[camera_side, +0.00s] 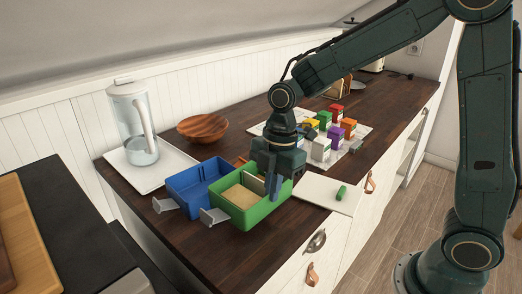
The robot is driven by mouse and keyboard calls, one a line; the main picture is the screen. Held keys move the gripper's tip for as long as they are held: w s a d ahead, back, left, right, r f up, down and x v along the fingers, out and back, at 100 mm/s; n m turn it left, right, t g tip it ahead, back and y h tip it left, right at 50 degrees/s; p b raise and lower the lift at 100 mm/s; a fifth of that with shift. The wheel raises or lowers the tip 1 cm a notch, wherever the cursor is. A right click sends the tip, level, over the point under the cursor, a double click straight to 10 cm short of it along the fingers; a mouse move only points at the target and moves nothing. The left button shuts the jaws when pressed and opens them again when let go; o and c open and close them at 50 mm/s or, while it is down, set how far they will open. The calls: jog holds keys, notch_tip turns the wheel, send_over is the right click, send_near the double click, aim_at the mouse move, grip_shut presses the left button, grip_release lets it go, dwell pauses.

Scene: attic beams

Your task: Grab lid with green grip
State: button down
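The lid with the green grip (315,188) is a flat white panel lying on the dark wooden counter, right of the green bin. Its small green grip (341,193) stands near the lid's right side. My gripper (273,188) points down over the right part of the green bin (243,218), left of the lid and apart from the green grip. A bluish finger shows; the rest of the finger area is partly hidden, so I cannot tell how far it is open or whether it holds anything.
A blue bin (187,189) adjoins the green bin; grey handles stick out at their front. Several coloured boxes (335,135) stand on a white board behind my gripper. A wooden bowl (203,127) and a glass pitcher (132,125) on a white tray (168,168) are at back left.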

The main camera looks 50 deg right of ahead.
aim_at(272, 211)
jog(key=shift+f, duration=1.55)
jog(key=c, duration=1.7)
grip_release()
jog(key=shift+f, duration=0.1)
jog(key=r, duration=0.4)
jog(key=d+r, duration=0.1)
jog(key=r, duration=0.7)
jog(key=shift+d+r, duration=0.1)
jog(key=shift+d, duration=0.3)
jog(key=shift+s, duration=0.15)
